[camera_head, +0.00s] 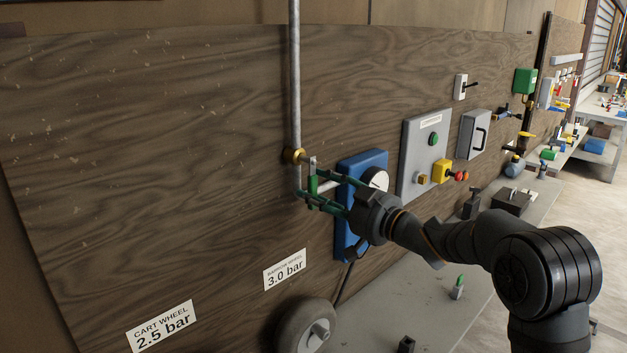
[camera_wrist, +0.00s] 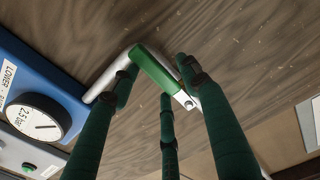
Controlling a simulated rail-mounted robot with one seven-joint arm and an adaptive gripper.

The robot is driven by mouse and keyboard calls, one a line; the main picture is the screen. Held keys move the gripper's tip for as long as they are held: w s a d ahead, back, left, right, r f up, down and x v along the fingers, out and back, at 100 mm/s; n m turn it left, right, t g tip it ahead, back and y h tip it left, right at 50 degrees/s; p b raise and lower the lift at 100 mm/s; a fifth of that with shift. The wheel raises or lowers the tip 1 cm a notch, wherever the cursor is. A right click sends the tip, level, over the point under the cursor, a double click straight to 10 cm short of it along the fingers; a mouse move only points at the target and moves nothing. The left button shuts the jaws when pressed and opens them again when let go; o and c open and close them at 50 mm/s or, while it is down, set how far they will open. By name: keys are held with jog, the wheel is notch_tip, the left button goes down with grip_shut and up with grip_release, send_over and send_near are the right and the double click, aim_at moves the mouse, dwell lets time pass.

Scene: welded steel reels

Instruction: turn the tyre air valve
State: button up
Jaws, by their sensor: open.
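The air valve (camera_head: 293,155) is a brass fitting on a vertical grey pipe against the wooden panel. Its lever has a green sleeve (camera_head: 312,184) that hangs down beside the pipe. The green sleeve also shows in the wrist view (camera_wrist: 157,69), running slantwise to a metal lever end with a bolt. My gripper (camera_head: 316,187) has dark green fingers and reaches the lever from the right. In the wrist view my gripper (camera_wrist: 155,68) is open, with one fingertip on each side of the sleeve and a third finger below. Whether any fingertip touches the sleeve I cannot tell.
A blue box (camera_head: 348,215) with a round dial (camera_head: 377,179) stands just right of the valve, partly behind my gripper. A grey panel (camera_head: 413,150) is further right. A wheel (camera_head: 300,325) stands below, near two pressure signs.

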jog(key=shift+w+a, duration=0.45)
jog(key=shift+w, duration=0.35)
jog(key=shift+a, duration=0.2)
grip_shut()
jog(key=shift+f, duration=0.1)
